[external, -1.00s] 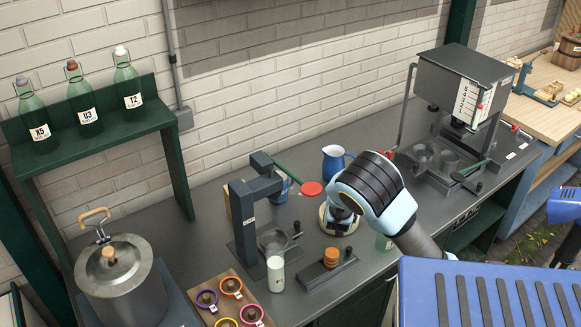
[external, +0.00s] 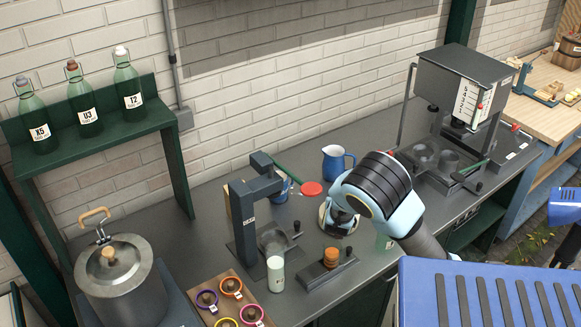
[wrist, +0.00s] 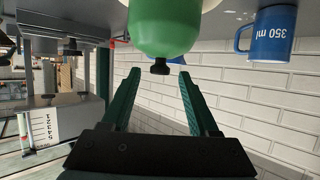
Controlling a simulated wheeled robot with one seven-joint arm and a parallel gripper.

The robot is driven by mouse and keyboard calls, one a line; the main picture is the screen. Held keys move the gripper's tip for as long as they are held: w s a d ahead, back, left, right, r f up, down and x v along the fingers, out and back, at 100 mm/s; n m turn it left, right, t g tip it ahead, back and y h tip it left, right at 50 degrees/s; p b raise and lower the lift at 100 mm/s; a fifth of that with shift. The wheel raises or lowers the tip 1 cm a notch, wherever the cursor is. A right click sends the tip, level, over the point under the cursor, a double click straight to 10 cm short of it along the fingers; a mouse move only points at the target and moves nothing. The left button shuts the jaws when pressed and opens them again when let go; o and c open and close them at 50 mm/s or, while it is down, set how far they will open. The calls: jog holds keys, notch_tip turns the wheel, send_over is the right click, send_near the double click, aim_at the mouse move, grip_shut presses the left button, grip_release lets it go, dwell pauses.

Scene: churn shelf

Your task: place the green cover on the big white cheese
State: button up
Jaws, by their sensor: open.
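The green cover (wrist: 166,28) is a rounded dome with a black knob (wrist: 160,67), seen upside down in the wrist view. My gripper (wrist: 157,85) is open and empty, its two green fingers on either side of the knob's line and apart from it. In the external view my gripper (external: 339,219) points down over the counter, its fingertips hard to make out. A white round thing (external: 324,212) shows partly below it; I cannot tell whether it is the big white cheese. A pale green patch (external: 384,242) shows below my arm, too covered to identify.
A large grey machine (external: 460,90) stands right.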

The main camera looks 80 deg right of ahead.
jog(key=v, duration=0.9)
jog(key=shift+a+p, duration=0.2)
jog(key=shift+p, duration=0.2)
jog(key=shift+r, duration=0.1)
